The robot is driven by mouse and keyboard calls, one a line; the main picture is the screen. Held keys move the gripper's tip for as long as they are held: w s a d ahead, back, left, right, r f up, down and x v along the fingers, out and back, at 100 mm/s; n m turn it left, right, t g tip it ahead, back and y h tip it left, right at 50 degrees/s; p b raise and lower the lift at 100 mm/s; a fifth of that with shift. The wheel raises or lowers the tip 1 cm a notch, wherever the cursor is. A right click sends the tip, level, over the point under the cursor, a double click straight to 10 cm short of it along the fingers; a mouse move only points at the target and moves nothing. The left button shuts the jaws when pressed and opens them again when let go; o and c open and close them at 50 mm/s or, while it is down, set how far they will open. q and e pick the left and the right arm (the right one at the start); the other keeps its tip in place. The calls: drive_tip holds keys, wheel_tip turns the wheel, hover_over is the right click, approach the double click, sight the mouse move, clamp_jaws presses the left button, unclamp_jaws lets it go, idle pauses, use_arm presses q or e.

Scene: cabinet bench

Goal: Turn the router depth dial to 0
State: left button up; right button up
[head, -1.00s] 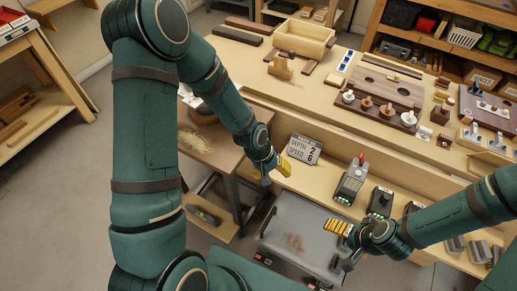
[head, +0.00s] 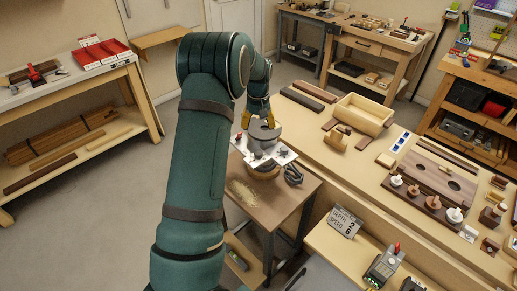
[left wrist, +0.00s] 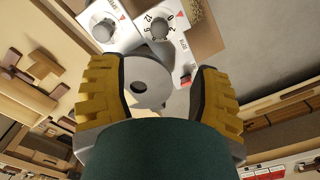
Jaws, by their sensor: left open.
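The router (head: 264,131) stands on a small brown side table. Its white plate carries two grey dials. In the left wrist view one dial (left wrist: 158,27) has numbers round it, including 0 and 12; a second dial (left wrist: 103,31) sits to its left. Red pointer marks show on the plate, but I cannot tell the exact setting. A sign (head: 345,221) reads depth 2 and speed 6. My left gripper (head: 257,110) is open at the router's top. In the wrist view its yellow fingers lie either side of a grey round part; contact is unclear. My right gripper is out of view.
The side table (head: 292,198) has shavings on its left. The long bench (head: 330,165) stands to its right, with a wooden box (head: 362,114) and several parts on it. A shelf with red bins (head: 101,55) is at far left. Grey floor is open between.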

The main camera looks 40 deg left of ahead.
sight(258, 152)
use_arm(q)
wheel_tip(258, 152, down, 14)
drive_tip(key=shift+r, duration=0.2)
idle(0.4)
